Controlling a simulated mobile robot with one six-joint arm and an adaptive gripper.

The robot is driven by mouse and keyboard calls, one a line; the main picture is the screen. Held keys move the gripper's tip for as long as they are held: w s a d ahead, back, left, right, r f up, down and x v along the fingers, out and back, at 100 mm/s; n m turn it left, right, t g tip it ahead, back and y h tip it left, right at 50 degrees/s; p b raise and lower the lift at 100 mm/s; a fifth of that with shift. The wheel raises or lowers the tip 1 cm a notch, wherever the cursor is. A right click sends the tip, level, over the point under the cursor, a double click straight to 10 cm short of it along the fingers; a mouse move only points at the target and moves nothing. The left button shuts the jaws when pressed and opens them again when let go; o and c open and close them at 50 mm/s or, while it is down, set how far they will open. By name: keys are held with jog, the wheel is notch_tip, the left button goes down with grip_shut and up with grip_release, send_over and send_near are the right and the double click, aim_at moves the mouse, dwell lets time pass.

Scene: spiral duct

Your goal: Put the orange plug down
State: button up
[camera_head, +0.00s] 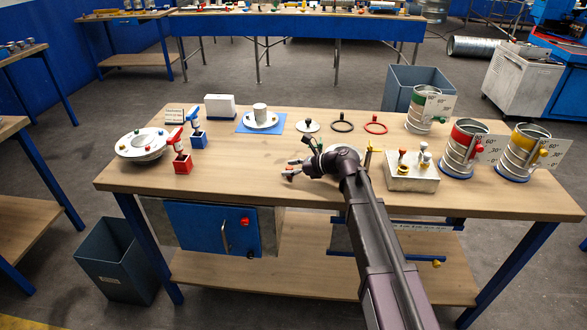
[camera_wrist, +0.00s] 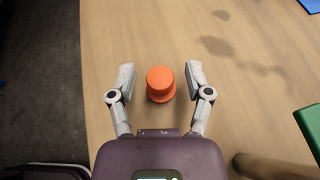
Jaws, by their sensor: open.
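The orange plug (camera_wrist: 160,84) is a short round piece with a wider flange at its lower end. In the wrist view it sits between my two fingers and appears to stand upright on the wooden bench top (camera_wrist: 125,30). My gripper (camera_wrist: 160,70) is open, with a gap visible on each side of the plug. In the head view my gripper (camera_head: 290,170) is low over the middle of the bench near its front half. The plug is too small and partly covered there to make out clearly.
A white flanged disc (camera_head: 141,145), red clamp (camera_head: 182,160) and blue clamp (camera_head: 197,135) stand to the left. A metal block with several knobs (camera_head: 412,178) and spiral ducts (camera_head: 464,150) stand to the right. Bare wood lies left of my gripper.

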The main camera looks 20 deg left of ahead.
jog(key=p+v, duration=0.4)
jog(key=v, duration=0.7)
jog(key=shift+d+r, duration=0.15)
jog(key=shift+d, duration=0.2)
